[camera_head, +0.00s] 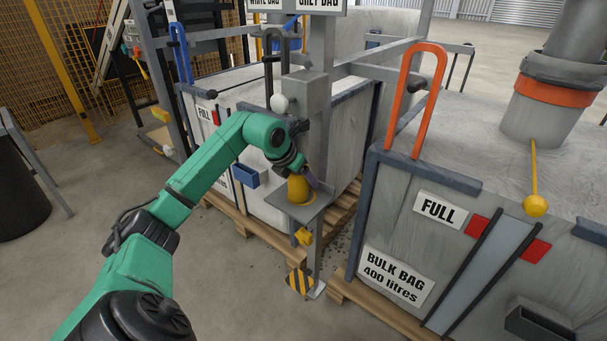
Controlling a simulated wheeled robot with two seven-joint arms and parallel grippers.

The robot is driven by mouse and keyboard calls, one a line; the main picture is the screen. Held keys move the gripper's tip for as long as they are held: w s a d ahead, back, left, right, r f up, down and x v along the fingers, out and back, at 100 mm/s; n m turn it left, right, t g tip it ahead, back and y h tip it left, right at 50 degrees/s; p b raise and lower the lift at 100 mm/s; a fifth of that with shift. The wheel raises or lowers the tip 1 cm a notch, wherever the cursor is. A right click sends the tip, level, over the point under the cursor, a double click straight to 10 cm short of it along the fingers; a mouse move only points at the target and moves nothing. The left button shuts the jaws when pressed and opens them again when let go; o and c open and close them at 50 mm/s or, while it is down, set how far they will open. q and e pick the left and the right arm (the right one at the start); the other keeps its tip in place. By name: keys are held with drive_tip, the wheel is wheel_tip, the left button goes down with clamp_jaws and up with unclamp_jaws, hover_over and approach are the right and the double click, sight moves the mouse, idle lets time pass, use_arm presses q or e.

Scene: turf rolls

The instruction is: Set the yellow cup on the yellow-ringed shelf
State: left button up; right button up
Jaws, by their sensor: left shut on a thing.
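The yellow cup (297,190) is upright at a small grey shelf (313,211) fixed to a grey post. A yellow ring (302,221) shows on the shelf around the cup's lower part. My left gripper (308,179) reaches in from the left and is shut on the cup near its upper part. The cup looks over the ring, but I cannot tell whether its base touches the shelf. The gripper partly hides the cup's upper right side. My right gripper is out of view.
The grey post (317,130) stands right behind the shelf. A white crate (262,205) on a pallet is behind it, with a blue box (245,177) on its side. A large grey crate (450,220) marked FULL stands at the right.

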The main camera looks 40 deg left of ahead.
use_arm(q)
drive_tip(key=shift+w+d+f, duration=0.1)
drive_tip(key=shift+w+f, duration=0.1)
drive_tip(key=shift+w, duration=0.1)
drive_tip(key=shift+r, duration=0.1)
drive_tip(key=shift+b, duration=0.3)
drive_tip(key=o, duration=1.4)
drive_tip(key=shift+s, duration=0.1)
